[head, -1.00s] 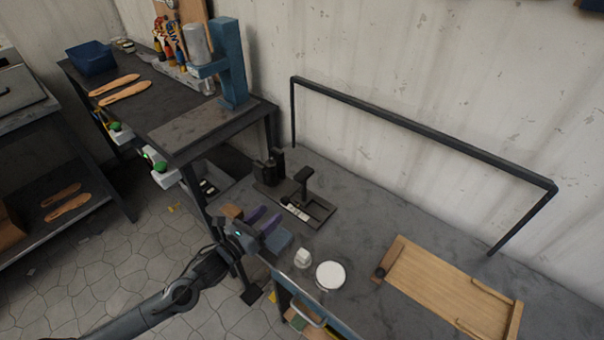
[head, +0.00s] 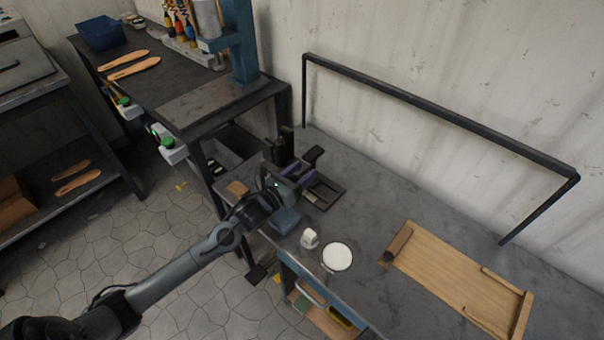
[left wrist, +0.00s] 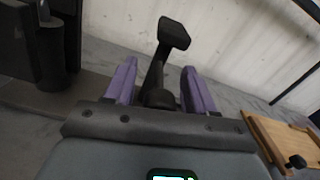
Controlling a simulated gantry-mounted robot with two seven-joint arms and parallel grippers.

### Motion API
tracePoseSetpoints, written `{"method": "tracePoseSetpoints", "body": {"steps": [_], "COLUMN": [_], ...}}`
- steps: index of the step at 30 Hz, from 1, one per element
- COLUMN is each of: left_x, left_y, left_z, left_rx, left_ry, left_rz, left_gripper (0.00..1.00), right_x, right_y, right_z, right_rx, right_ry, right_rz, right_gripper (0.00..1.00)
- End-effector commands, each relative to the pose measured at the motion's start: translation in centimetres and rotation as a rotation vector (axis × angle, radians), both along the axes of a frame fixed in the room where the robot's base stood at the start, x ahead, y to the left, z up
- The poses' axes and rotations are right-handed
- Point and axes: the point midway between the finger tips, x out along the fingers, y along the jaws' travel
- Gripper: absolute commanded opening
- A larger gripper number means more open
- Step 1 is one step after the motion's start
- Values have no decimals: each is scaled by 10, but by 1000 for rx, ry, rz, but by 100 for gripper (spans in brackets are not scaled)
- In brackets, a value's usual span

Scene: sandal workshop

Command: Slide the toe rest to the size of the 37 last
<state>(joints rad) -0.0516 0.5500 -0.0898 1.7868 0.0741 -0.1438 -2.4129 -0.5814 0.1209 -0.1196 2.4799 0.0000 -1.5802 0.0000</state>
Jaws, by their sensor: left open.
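A dark fixture plate (head: 336,186) with a slot lies on the workbench, partly hidden by my left gripper. A black post with a padded, T-shaped head (head: 313,154) stands on it and looks like the toe rest; it also shows in the left wrist view (left wrist: 173,33). A thicker dark upright block (head: 282,150) stands at the fixture's left end. My left gripper (head: 306,176) is open at the fixture. In the left wrist view its purple fingers (left wrist: 160,88) lie on either side of the post's lower part, with gaps visible. I cannot identify the 37 last. My right gripper is out of view.
A white round dish (head: 337,257) and a small white piece (head: 309,238) stand near the bench's front edge. A wooden board (head: 460,275) lies to the right. A black rail frame (head: 440,115) stands along the back. The bench between is clear.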

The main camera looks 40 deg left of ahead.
Motion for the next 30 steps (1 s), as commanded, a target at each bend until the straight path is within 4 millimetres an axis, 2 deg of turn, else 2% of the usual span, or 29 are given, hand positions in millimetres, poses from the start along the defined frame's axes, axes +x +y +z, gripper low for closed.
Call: {"method": "tracePoseSetpoints", "body": {"steps": [10, 21, 30], "left_x": [2, 2, 3], "left_y": [0, 0, 5], "left_z": [0, 0, 1], "left_rx": [0, 0, 3], "left_ry": [1, 1, 1], "left_rz": [0, 0, 1], "left_gripper": [55, 0, 0], "right_x": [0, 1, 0], "right_y": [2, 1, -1], "right_z": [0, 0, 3], "right_rx": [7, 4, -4], "right_ry": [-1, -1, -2], "right_rz": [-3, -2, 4], "right_gripper": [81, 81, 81]}}
